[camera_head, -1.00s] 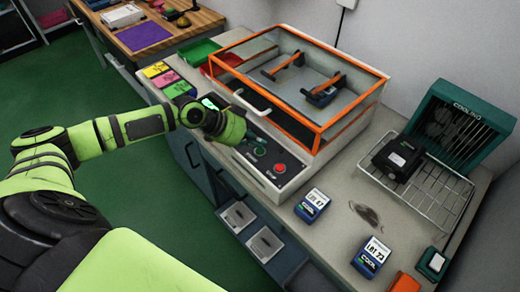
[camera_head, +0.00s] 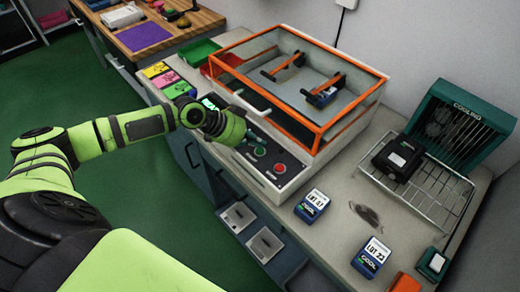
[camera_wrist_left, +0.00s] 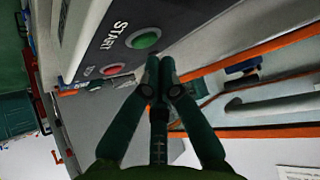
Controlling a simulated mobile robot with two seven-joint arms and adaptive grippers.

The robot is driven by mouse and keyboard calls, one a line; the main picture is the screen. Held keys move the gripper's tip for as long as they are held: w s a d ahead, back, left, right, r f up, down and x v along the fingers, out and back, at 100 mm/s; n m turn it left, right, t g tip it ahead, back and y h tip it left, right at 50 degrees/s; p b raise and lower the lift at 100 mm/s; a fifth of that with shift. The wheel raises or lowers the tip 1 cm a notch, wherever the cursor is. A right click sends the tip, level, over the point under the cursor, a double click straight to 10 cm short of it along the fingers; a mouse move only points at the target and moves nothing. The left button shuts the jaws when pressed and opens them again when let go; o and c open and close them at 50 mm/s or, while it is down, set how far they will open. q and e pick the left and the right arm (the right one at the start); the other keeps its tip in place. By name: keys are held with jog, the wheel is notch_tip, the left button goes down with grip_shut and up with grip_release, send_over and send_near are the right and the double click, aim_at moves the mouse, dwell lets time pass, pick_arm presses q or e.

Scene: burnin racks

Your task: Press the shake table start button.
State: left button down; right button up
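The shake table has an orange-framed clear lid (camera_head: 318,128) and a black front panel (camera_head: 268,160). On the panel, the green start button (camera_head: 261,149) sits beside a red button (camera_head: 280,168). My left gripper (camera_head: 236,132) hangs over the panel's left part; its fingers are hidden in the head view. In the left wrist view its dark green fingers (camera_wrist_left: 160,62) are together and empty. The green button labelled START (camera_wrist_left: 145,40) lies just beyond and left of the fingertips there, with a red button (camera_wrist_left: 115,69) further left. I cannot tell any contact. My right gripper is not in view.
A lid handle (camera_head: 252,103) is close to the gripper. Coloured cards (camera_head: 174,88) and a green tray (camera_head: 199,53) lie left of the machine. Blue-labelled units (camera_head: 312,206), a wire rack (camera_head: 436,190) and a cooling fan box (camera_head: 460,130) are at right.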

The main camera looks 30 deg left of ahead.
aim_at(257, 150)
pick_arm(q)
jog(key=shift+f, duration=0.4)
jog(key=shift+f+b, duration=0.45)
jog(key=shift+b, duration=0.1)
dwell(0.6)
jog(key=shift+r+p, duration=0.75)
jog(key=shift+r, duration=0.1)
notch_tip(257, 150, up, 5)
jog(key=p, duration=0.4)
jog(key=shift+r, duration=0.1)
dwell(0.5)
